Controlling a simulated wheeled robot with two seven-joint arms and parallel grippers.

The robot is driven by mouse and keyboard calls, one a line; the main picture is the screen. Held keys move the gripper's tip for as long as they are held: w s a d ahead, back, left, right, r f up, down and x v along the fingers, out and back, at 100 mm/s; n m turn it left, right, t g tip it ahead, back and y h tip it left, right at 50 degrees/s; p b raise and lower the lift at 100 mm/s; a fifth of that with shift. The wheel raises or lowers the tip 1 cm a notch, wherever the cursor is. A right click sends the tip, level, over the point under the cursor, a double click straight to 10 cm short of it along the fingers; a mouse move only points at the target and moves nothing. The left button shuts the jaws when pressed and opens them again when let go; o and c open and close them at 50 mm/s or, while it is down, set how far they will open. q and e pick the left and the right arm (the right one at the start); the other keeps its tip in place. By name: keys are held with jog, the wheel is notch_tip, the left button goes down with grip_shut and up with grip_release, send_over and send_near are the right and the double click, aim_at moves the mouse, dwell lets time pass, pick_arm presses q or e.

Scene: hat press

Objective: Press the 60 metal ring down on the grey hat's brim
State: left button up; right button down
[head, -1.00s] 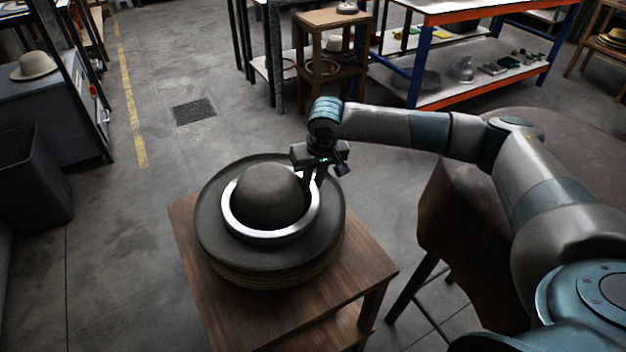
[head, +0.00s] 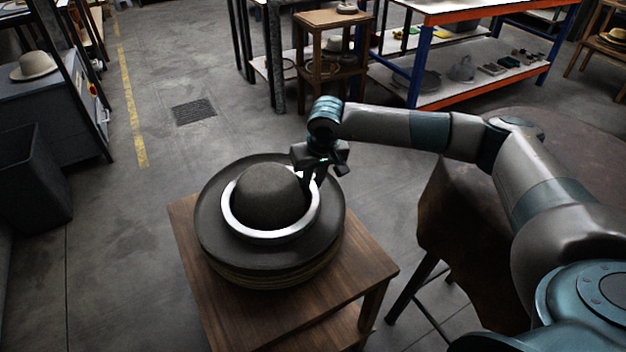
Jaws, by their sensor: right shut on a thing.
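The grey hat (head: 267,192) sits crown up on a stack of brims on a wooden stand, its wide brim (head: 215,245) spread around it. The shiny metal ring (head: 262,235) is around the crown, over the brim. I cannot tell whether the ring touches the brim all the way round. My right gripper (head: 314,184) comes down from the upper right and is shut on the ring's right rear edge. The far part of the ring is hidden behind the crown. My left gripper is not in view.
The wooden stand (head: 350,283) has a bare right side. A dark brown round table (head: 455,215) is at the right, under my right arm. A blue and orange shelf (head: 480,75) stands behind.

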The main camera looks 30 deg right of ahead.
jog(key=shift+r, duration=0.15)
dwell(0.7)
jog(key=shift+r, duration=0.35)
jog(key=shift+w, duration=0.1)
jog(key=shift+r, duration=0.25)
notch_tip(320, 180, up, 12)
jog(key=p, duration=0.5)
dwell(1.3)
dwell(0.6)
